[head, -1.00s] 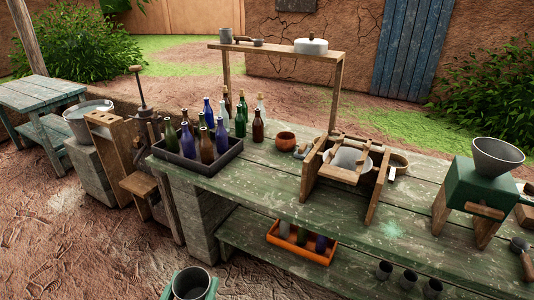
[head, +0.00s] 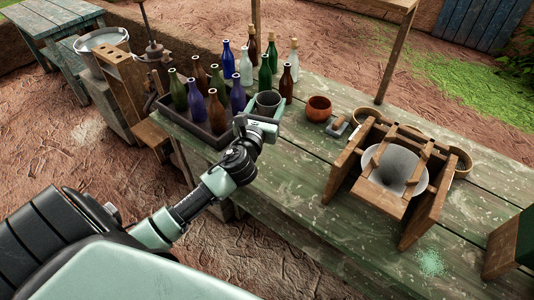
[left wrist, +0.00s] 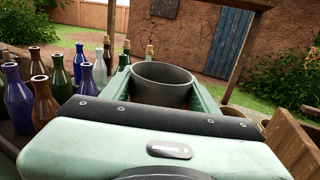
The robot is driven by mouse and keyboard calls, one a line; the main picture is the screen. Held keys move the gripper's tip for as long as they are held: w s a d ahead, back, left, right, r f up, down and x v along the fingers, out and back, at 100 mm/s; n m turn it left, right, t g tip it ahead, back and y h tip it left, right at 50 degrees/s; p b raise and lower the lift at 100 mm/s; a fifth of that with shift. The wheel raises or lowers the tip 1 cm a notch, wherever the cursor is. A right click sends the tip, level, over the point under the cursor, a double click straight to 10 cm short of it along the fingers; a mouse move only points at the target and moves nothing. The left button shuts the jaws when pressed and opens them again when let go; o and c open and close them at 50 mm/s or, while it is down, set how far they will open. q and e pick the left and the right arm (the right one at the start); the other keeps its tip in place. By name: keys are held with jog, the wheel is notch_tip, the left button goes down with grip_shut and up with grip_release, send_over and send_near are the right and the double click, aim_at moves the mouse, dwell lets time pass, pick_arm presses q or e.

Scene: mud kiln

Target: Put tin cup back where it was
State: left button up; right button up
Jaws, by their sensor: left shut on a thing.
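The tin cup (head: 269,101) is dark grey, round and open at the top. It is roughly upright, between the jaws of my left gripper (head: 267,112), which is shut on it. In the head view they are at the front right corner of the bottle tray, left of a small orange-brown bowl. The left wrist view shows the cup's open mouth (left wrist: 162,75) between the green fingers. The cup's underside is hidden, so I cannot tell whether it touches the bench. My right gripper is not in view.
The green plank bench (head: 295,165) carries a dark tray (head: 205,133) of several glass bottles close to the cup. The orange-brown bowl (head: 318,109) and a wooden frame with a metal funnel (head: 396,168) stand to the right.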

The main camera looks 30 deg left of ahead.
pick_arm(q)
jog(key=shift+w+a+r+y, duration=0.35)
jog(key=shift+a+r, duration=0.15)
jog(key=shift+a, duration=0.1)
jog(key=shift+w+a+f, duration=0.1)
jog(key=shift+a+f, duration=0.1)
jog(key=shift+f, duration=0.15)
jog(key=shift+w+f+b, duration=0.15)
jog(key=shift+f+b, duration=5.05)
jog(key=shift+f, duration=4.4)
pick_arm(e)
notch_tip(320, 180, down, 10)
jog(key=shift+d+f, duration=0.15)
pick_arm(q)
jog(key=shift+f, duration=0.1)
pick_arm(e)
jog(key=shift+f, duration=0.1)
pick_arm(q)
jog(key=o, duration=1.3)
jog(key=shift+f, duration=0.1)
jog(key=shift+c, duration=0.2)
